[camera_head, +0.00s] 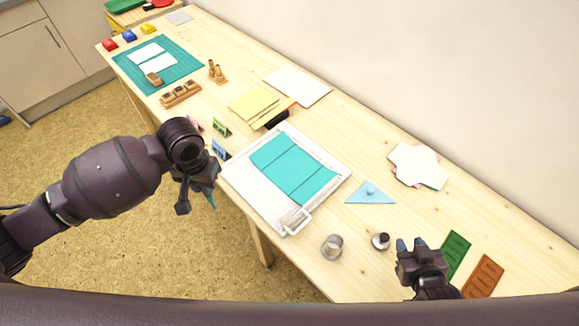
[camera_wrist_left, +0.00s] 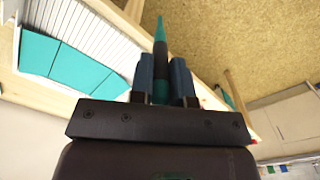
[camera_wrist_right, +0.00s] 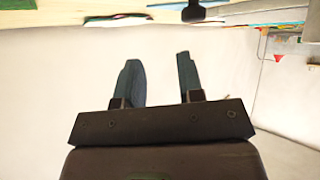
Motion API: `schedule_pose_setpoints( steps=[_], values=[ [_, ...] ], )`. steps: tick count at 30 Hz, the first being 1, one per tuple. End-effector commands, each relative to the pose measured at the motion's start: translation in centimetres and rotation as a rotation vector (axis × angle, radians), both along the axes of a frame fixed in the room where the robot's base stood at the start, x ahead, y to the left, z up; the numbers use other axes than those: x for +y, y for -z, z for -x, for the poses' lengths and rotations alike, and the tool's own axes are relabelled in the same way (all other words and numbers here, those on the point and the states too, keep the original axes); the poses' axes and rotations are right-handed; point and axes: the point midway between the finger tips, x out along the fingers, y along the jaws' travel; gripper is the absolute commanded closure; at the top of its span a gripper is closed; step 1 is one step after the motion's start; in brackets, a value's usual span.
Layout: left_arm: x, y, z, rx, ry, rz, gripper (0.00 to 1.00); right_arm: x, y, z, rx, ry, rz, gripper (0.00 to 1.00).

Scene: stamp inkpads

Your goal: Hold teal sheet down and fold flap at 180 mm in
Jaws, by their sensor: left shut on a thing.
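The teal sheet (camera_head: 294,166) lies flat on a white grooved board (camera_head: 256,203), with thin lines across it. The sheet (camera_wrist_left: 75,67) and the board's grooves (camera_wrist_left: 102,35) also show in the left wrist view. My left gripper (camera_head: 207,188) is off the table's front edge, left of the board. It is shut on a slim pointed teal tool (camera_wrist_left: 160,40), whose tip (camera_head: 211,200) shows in the head view. My right gripper (camera_head: 411,244) is open and empty, right of the board near the small dark-topped round item. Its parted fingers (camera_wrist_right: 158,80) show in the right wrist view.
A clear cup (camera_head: 332,247) and a dark-topped round item (camera_head: 381,241) stand near the front edge. A blue triangle (camera_head: 370,193) lies right of the board. Green (camera_head: 453,255) and brown (camera_head: 484,276) plates lie at right. Small coloured stands (camera_head: 220,128) are left of the board.

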Motion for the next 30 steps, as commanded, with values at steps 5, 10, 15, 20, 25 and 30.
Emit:
schedule_pose_setpoints(
  steps=[5, 10, 15, 20, 25, 30],
  values=[
    [0.0, 0.0, 0.0, 0.000, -0.132, 0.000, 1.00, -0.1, 0.3, 0.6, 0.011, 0.004, 0.000, 0.65],
    [0.0, 0.0, 0.0, 0.000, -0.175, 0.000, 1.00, -0.1, 0.4, 0.7, 0.013, 0.004, -0.001, 0.65],
    [0.0, 0.0, 0.0, 0.000, -0.177, 0.000, 1.00, 0.0, 0.3, 0.5, 0.010, 0.004, -0.001, 0.65],
    [0.0, 0.0, 0.0, 0.000, -0.176, 0.000, 1.00, 0.0, -0.2, -0.3, -0.007, -0.001, 0.000, 0.82],
    [0.0, 0.4, 0.0, 0.000, -0.175, 0.000, 1.00, 0.5, -1.3, -2.9, -0.056, -0.017, 0.001, 1.00],
    [0.0, 1.1, 0.0, 0.001, -0.175, 0.000, 1.00, 2.0, -4.0, -8.1, -0.159, -0.065, 0.002, 1.00]
  ],
)
